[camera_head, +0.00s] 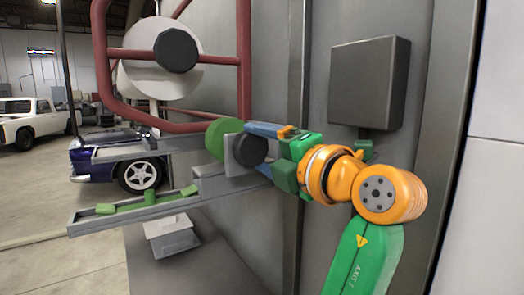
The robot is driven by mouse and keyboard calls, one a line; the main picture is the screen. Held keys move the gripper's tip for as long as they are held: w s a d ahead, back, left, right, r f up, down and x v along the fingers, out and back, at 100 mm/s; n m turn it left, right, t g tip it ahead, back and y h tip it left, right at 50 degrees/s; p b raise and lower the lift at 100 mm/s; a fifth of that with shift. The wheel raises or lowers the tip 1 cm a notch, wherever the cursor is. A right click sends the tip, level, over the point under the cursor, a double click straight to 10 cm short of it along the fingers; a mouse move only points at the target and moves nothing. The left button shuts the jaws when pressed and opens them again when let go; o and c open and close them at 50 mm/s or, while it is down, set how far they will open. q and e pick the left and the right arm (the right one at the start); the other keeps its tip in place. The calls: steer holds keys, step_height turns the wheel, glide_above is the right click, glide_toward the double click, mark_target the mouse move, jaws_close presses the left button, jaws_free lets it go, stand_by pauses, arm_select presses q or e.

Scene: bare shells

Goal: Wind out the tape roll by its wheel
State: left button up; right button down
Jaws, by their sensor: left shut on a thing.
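A dark round wheel (247,151) sits on a grey bracket at the end of a rail, in the middle of the head view. A green disc (222,139), which looks like the tape roll, stands just behind and left of it, partly hidden by the bracket. My left gripper (252,150) reaches in from the right. Its blue fingers lie above and below the dark wheel and are shut on it. The lower finger is partly hidden by the bracket. My right gripper is not in view.
A white disc with a dark hub (176,50) hangs on a red tube frame (102,60) above. A grey tray (150,212) with green pieces juts left. A dark box (368,82) is fixed to the wall at right. Parked cars stand behind at left.

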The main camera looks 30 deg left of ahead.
arm_select(q)
steer(key=shift+r+n, duration=0.1)
steer(key=shift+n, duration=0.5)
steer(key=o, duration=1.2)
steer(key=shift+o, duration=0.2)
steer(key=b+v, duration=0.1)
steer(key=v, duration=0.6)
steer(key=shift+b, duration=0.4)
steer(key=shift+a, duration=0.1)
